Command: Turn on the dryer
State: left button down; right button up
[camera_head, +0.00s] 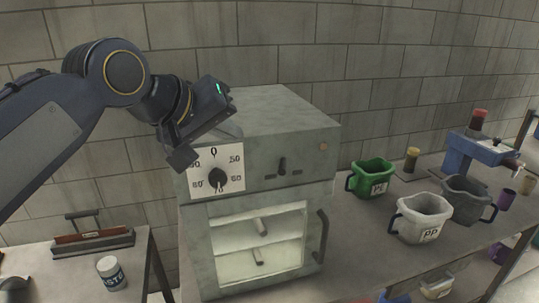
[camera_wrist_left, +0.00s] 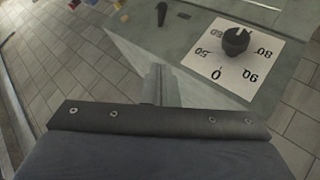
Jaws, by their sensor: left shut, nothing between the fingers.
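The dryer (camera_head: 285,118) is a grey box with a glass door (camera_head: 257,245) and a black door handle on the right. A black dial (camera_head: 218,179) with a white number plate is at the upper left of its front; the dial also shows in the left wrist view (camera_wrist_left: 237,41). A small black switch lever (camera_head: 282,167) is right of the dial and points up; it shows in the wrist view too (camera_wrist_left: 161,14). My left gripper (camera_head: 184,159) is shut and empty, at the dryer's upper left corner, apart from the dial. My right gripper is out of view.
Green (camera_head: 371,178), white (camera_head: 424,217) and grey (camera_head: 467,199) jugs stand on the bench right of the dryer. A blue device (camera_head: 484,150) is behind them. A white jar (camera_head: 111,272) and a toolbox-like tray (camera_head: 92,242) are on the left table.

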pick_arm(q)
jog(key=shift+w, duration=0.1)
jog(key=p, duration=0.2)
send_near(280, 163)
jog(key=w, duration=0.3)
jog(key=shift+w+d, duration=0.4)
jog(key=shift+s+d+f, duration=0.1)
jog(key=shift+d+f, duration=0.25)
jog(key=shift+f, duration=0.2)
jog(key=shift+s+d+f, duration=0.1)
jog(key=shift+d+f, duration=0.25)
jog(key=shift+f, duration=0.15)
jog(key=shift+d+f, duration=0.4)
jog(key=shift+f, duration=0.2)
